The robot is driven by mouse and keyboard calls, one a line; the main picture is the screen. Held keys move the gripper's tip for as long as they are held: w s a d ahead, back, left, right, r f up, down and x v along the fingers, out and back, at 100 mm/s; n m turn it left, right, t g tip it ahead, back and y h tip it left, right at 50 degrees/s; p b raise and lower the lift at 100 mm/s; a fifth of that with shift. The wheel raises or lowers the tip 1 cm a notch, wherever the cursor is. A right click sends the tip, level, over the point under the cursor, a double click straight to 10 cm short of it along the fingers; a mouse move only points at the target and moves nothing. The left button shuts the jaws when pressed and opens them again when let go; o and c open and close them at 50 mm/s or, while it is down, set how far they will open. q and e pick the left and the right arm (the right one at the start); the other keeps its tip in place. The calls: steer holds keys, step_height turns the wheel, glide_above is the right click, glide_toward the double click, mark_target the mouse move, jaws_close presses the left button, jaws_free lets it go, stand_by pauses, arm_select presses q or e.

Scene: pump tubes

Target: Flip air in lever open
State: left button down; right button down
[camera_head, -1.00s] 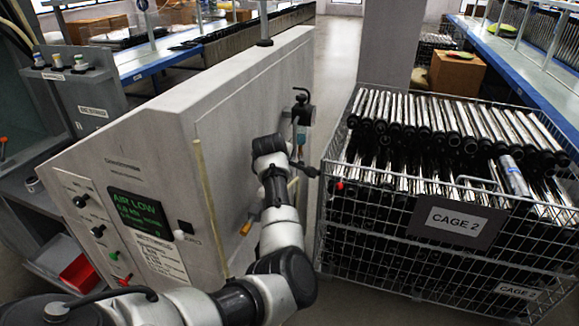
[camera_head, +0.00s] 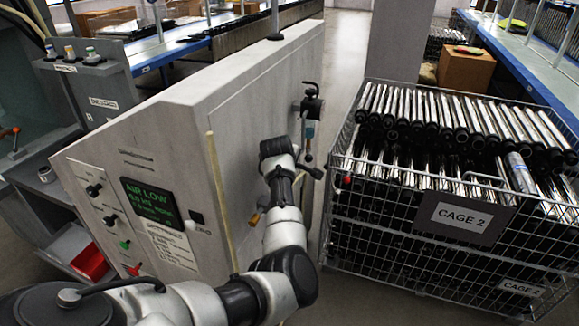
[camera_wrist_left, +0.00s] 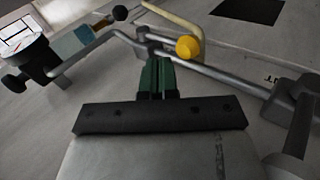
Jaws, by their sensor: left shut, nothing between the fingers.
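In the left wrist view the green fingers of my left gripper (camera_wrist_left: 157,76) are shut with nothing between them. Their tips are close to a grey pipe (camera_wrist_left: 215,72) on the panel; I cannot tell if they touch it. A yellow knob (camera_wrist_left: 188,47) is just to the right of the tips, and a black ball knob (camera_wrist_left: 120,12) is above and left. No readable label shows which handle is the air in lever. In the head view my wrist hides the fingertips and most of this pipework. An orange-yellow handle (camera_head: 254,219) shows left of my arm. My right gripper is out of view.
The panel display (camera_head: 150,203) reads AIR LOW. A black regulator (camera_head: 313,104) with a blue bowl is on the panel's far end. A wire cage of tubes (camera_head: 400,245), marked CAGE 2, stands close on the right. A narrow strip of floor separates panel and cage.

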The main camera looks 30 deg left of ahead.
arm_select(q)
steer(key=b+v, duration=0.2)
steer(key=v, duration=0.9)
steer(key=shift+f, duration=0.1)
stand_by(0.4)
